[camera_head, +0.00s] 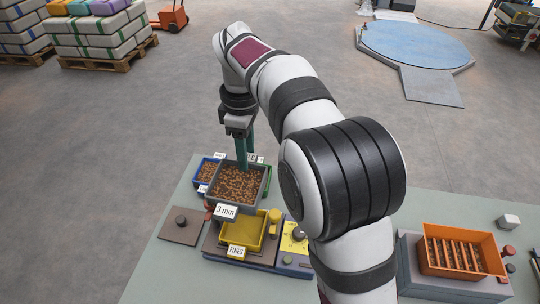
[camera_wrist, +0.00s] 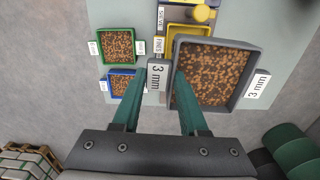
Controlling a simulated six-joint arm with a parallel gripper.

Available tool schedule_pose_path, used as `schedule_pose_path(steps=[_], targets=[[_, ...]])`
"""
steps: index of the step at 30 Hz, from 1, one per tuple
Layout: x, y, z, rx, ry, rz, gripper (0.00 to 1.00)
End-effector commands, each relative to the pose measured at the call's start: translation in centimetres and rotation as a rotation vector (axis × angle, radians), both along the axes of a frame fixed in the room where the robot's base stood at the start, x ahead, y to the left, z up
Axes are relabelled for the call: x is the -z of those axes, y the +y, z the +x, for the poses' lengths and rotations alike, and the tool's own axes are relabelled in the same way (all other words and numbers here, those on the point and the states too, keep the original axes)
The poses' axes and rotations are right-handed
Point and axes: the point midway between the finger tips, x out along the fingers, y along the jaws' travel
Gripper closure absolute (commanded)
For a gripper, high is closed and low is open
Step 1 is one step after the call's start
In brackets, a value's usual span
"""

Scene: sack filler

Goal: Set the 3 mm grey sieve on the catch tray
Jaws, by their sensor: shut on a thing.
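The grey sieve (camera_head: 266,180), tagged "3 mm" and filled with brown pellets, hangs from my gripper (camera_head: 243,162) behind the yellow catch tray. My gripper is shut on one wall of it. In the wrist view the sieve (camera_wrist: 218,106) looks large beside the bins, so it appears raised above the table. The fingers of my gripper (camera_wrist: 160,76) stand either side of a "3 mm" tag there. The yellow catch tray (camera_head: 231,233), tagged "FINES", sits on a brown and blue base in front of the sieve. In the wrist view the sieve partly hides the tray (camera_wrist: 176,46).
A blue bin (camera_head: 199,181) and a green bin (camera_wrist: 103,61) of pellets stand beside the sieve. A brown plate with a knob (camera_head: 181,222) lies left of the tray, a yellow panel (camera_head: 290,243) right of it. An orange slatted tray (camera_head: 427,267) stands far right.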

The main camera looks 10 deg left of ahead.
Motion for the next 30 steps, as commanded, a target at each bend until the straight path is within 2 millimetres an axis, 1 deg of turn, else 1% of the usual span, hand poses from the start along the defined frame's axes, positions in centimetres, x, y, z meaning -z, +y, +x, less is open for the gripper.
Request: schedule_pose_path(steps=[2,5,24,30], targets=[[0.2,0.2,-0.1,-0.034,0.001,0.000,1.00],[1.1,0.2,-0.1,-0.040,0.002,-0.001,1.00],[10.0,0.2,-0.1,-0.035,0.002,0.000,1.00],[11.8,0.2,-0.1,-0.034,0.001,0.000,1.00]])
